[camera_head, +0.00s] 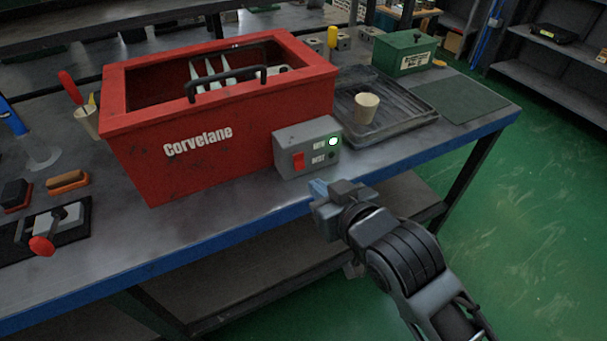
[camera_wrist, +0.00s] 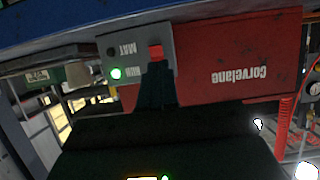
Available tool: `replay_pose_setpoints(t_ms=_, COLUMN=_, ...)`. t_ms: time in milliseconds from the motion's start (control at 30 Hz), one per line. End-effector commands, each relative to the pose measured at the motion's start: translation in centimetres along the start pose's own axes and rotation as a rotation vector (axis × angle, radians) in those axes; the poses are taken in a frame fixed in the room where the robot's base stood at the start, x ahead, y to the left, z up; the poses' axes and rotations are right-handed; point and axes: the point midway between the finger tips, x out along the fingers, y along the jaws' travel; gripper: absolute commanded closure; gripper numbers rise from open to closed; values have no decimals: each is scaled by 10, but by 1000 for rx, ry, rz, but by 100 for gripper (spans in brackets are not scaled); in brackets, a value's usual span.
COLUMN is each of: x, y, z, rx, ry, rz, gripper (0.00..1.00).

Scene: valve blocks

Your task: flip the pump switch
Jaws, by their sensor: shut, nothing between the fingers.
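The pump switch (camera_head: 298,160) is a small red rocker on the left of a grey control box (camera_head: 314,131) on the front of the red Corvelane tank (camera_head: 215,143). A green lamp (camera_head: 333,141) on the box is lit beside the upper label; the lamp (camera_head: 333,154) below it is dark. My gripper (camera_head: 318,188) is shut and empty, in front of and below the box, and looks apart from it. In the wrist view, upside down, the red switch (camera_wrist: 155,52) shows just past my dark fingertips (camera_wrist: 156,72).
A black tray (camera_head: 400,118) with a beige cup (camera_head: 366,108) stands right of the box. A green box (camera_head: 404,52) is behind it. A red-knobbed lever (camera_head: 42,245) and a brush (camera_head: 68,181) lie at left. The space before the switch looks clear above the blue table edge (camera_head: 235,235).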

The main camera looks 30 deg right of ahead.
Motion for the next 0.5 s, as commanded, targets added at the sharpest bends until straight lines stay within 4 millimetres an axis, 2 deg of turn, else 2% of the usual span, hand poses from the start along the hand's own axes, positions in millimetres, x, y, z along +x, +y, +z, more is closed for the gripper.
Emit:
replay_pose_setpoints(t_ms=33, x=11, y=-1, z=-1, rx=1, ry=1, rz=-1, gripper=100)
replay_pose_setpoints(t_ms=200, x=42, y=0, z=-1, rx=1, ry=1, rz=-1, gripper=100)
replay_pose_setpoints(t_ms=333, x=59, y=-1, z=-1, rx=0, ry=1, rz=-1, gripper=100)
replay_pose_setpoints(t_ms=500, x=70, y=0, z=0, rx=1, ry=1, rz=-1, gripper=100)
